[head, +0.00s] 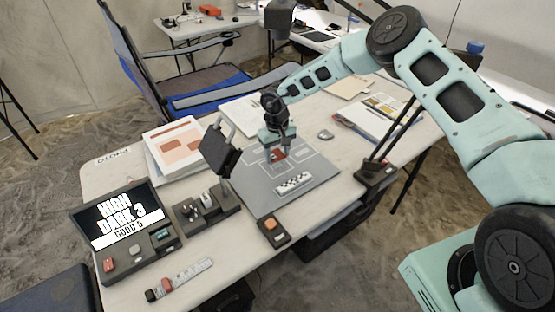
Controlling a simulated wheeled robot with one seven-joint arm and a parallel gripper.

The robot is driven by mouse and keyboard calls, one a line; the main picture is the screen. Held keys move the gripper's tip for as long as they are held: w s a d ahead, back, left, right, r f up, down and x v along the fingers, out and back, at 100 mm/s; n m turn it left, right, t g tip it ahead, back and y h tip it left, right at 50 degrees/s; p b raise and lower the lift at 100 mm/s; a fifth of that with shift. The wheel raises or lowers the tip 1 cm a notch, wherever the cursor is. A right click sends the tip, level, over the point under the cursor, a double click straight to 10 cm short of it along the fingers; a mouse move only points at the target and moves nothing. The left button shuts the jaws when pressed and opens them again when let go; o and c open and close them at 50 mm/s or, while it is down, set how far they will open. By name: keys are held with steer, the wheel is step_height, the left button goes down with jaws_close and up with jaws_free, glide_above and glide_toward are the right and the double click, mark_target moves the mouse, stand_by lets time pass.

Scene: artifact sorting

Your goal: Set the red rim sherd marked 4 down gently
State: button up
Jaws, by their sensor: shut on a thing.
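The red rim sherd (279,155) shows as a small red patch under my gripper (276,148), over the upper part of a grey mat (309,200) on the table. My gripper points down and is shut on the sherd. The jaws hide part of the sherd, and I cannot read its mark. I cannot tell whether the sherd touches the mat or hangs just above it.
A grey sherd (325,134) lies beyond. A display (118,215) and an orange-button box (273,230) stand nearer.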

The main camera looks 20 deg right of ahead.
mark_target(277, 157)
steer(key=shift+f+p, duration=0.3)
steer(key=shift+f, duration=1.45)
steer(key=shift+f, duration=0.1)
steer(key=o, duration=1)
step_height(277, 157, up, 12)
steer(key=shift+r+b, duration=0.15)
steer(key=shift+b, duration=0.65)
